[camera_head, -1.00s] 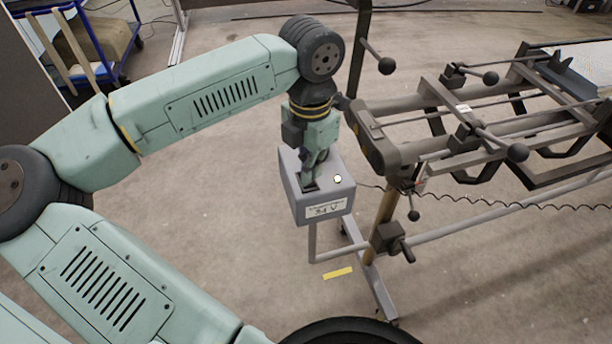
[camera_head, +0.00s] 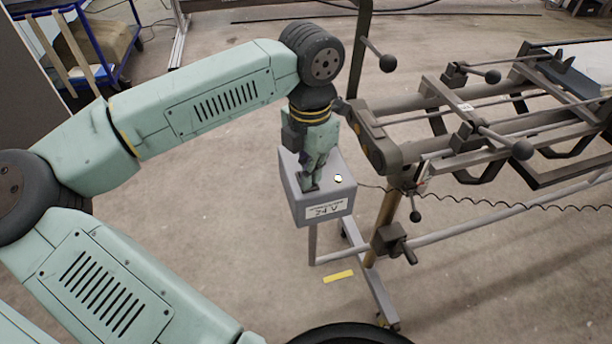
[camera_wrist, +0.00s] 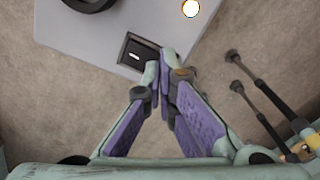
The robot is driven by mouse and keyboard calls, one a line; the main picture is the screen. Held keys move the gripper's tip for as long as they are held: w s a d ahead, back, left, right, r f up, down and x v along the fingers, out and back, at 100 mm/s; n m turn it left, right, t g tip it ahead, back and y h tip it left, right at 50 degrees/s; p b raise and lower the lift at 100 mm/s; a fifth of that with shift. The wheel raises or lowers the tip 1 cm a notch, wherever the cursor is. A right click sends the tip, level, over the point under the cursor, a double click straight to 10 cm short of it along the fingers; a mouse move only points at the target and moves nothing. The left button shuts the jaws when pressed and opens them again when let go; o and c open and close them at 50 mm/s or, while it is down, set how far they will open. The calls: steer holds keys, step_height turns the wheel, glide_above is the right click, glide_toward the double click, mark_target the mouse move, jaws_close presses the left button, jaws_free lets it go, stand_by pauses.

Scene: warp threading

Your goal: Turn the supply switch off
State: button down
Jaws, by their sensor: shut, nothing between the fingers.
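The supply box (camera_head: 322,210) is a grey box labelled 24 V, mounted on a post beside the frame. In the wrist view, the grey top (camera_wrist: 90,25) carries the supply switch (camera_wrist: 134,54), a black rocker with a white mark. A round lamp (camera_head: 338,178) on the box top looks bright; it also shows in the wrist view (camera_wrist: 190,8). My gripper (camera_head: 308,186) points down at the switch, fingers together and empty. In the wrist view my gripper (camera_wrist: 160,70) has its tips at the switch's right edge. I cannot tell whether they touch it.
The dark metal frame (camera_head: 480,130) with rods and ball-ended levers stands close on the right of the box. A coiled cable (camera_head: 480,198) runs from the box to the right. A blue cart (camera_head: 100,75) is at the back left. The floor left of the box is clear.

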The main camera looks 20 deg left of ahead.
steer(key=shift+f, duration=0.25)
steer(key=shift+r, duration=0.15)
steer(key=shift+r+p, duration=1.55)
steer(key=shift+r, duration=1.9)
